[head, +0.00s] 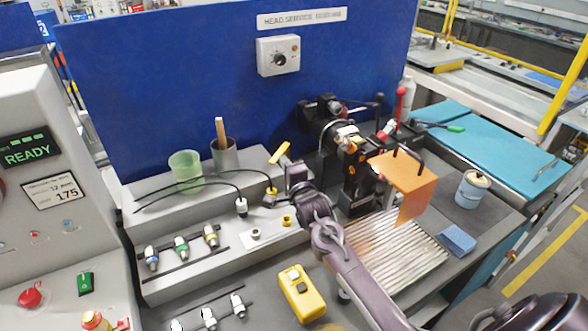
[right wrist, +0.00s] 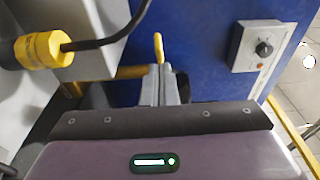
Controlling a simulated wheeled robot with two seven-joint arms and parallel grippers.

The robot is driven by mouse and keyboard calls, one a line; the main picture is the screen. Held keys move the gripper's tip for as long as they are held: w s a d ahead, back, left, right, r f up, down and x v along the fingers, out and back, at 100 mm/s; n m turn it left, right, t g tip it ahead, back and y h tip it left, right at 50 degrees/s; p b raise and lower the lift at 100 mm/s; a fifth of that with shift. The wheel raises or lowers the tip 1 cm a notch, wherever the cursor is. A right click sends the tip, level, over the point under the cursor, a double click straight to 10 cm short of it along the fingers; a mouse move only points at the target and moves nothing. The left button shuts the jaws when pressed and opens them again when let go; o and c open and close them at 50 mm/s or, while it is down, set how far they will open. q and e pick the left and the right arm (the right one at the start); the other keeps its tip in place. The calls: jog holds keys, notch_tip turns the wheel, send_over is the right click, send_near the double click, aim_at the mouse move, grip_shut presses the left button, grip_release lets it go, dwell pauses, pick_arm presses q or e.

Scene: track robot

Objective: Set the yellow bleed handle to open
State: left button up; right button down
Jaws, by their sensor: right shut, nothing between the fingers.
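The yellow bleed handle (head: 280,152) is a short yellow bar in front of the blue panel, slanting up to the right in the head view. In the right wrist view the yellow handle (right wrist: 158,47) stands nearly upright just beyond the fingertips. My right gripper (head: 287,168) reaches up from the lower right, with its tips just below the handle. In the right wrist view its fingers (right wrist: 164,80) are together and hold nothing. I cannot tell whether they touch the handle. The handle's base is hidden by the gripper. My left gripper is not in view.
A yellow plug (right wrist: 43,50) on a black cable is left of the fingers in the wrist view. A switch box (head: 278,55) is on the blue panel (head: 200,90). A green cup (head: 186,168) stands left, an orange plate (head: 404,178) right, a yellow device (head: 302,293) in front.

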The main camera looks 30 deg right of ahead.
aim_at(270, 161)
jog(key=w+a+m+h+b, duration=0.1)
jog(key=a+h+b, duration=0.1)
jog(key=shift+w+a+f+m+g+h, duration=0.2)
jog(key=shift+w+m+g+h, duration=0.1)
jog(key=shift+w+m, duration=0.1)
jog(key=shift+w+a+b, duration=0.15)
jog(key=shift+w+b, duration=0.25)
jog(key=shift+w+a+r, duration=0.1)
jog(key=shift+w+a, duration=0.05)
jog(key=shift+a, duration=0.1)
jog(key=shift+w+a+b, duration=0.25)
jog(key=shift+w+b, duration=0.05)
jog(key=shift+b, duration=0.05)
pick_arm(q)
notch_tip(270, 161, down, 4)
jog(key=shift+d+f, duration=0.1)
pick_arm(e)
jog(key=shift+w, duration=0.1)
jog(key=shift+r, duration=0.1)
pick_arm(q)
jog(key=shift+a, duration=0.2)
pick_arm(e)
jog(key=shift+r, duration=0.1)
